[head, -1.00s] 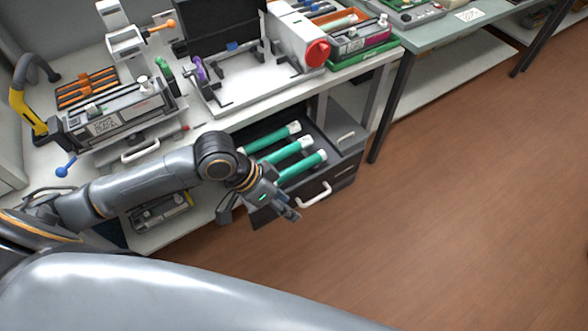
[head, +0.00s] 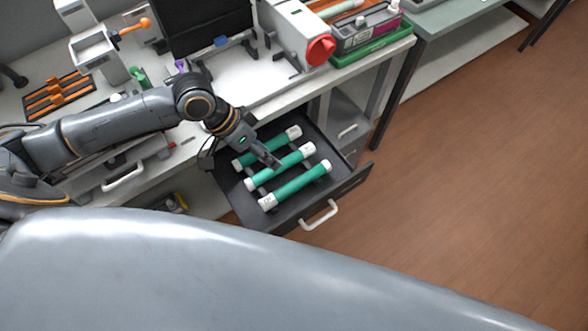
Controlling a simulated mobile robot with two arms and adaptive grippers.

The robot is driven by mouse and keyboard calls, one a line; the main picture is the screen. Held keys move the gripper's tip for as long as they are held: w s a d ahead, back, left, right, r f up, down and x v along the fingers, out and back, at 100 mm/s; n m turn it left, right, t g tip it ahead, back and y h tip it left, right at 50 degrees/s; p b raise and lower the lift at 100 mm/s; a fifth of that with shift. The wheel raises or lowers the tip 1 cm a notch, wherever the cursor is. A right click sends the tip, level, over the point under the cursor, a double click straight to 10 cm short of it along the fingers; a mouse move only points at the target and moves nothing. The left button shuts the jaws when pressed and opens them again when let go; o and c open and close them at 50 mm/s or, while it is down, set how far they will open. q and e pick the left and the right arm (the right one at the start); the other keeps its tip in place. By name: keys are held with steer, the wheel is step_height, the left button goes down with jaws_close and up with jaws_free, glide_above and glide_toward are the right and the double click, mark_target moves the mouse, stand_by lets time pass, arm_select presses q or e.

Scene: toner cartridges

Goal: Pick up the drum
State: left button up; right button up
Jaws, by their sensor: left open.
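Three green drums with white end caps lie side by side in an open dark drawer (head: 345,190) under the workbench. The front drum (head: 297,186) is nearest the drawer's handle, the middle drum (head: 281,167) lies behind it, and the back drum (head: 268,148) is farthest in. My left gripper (head: 272,163) is open and empty. It reaches in from the left, with its fingers over the drawer by the middle and back drums. I cannot tell whether it touches a drum. My right gripper is not in view.
The workbench (head: 232,95) above the drawer carries a white machine with a red knob (head: 320,50) and a green tray (head: 372,42). The drawer's white handle (head: 320,215) faces the front. The brown floor to the right is clear.

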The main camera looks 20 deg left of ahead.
arm_select(q)
glide_above(294, 181)
steer(key=a, duration=0.3)
step_height(294, 181, down, 6)
steer(key=shift+s+d+f, duration=0.15)
steer(key=shift+d+f, duration=0.05)
steer(key=shift+f, duration=0.15)
steer(key=p+x, duration=0.1)
steer(key=x, duration=0.1)
steer(key=shift+s+d+f, duration=0.2)
steer(key=shift+d+f, duration=0.15)
steer(key=shift+x, duration=1)
steer(key=shift+w+f, duration=0.1)
steer(key=shift+f, duration=0.1)
steer(key=shift+c, duration=1.1)
jaws_close()
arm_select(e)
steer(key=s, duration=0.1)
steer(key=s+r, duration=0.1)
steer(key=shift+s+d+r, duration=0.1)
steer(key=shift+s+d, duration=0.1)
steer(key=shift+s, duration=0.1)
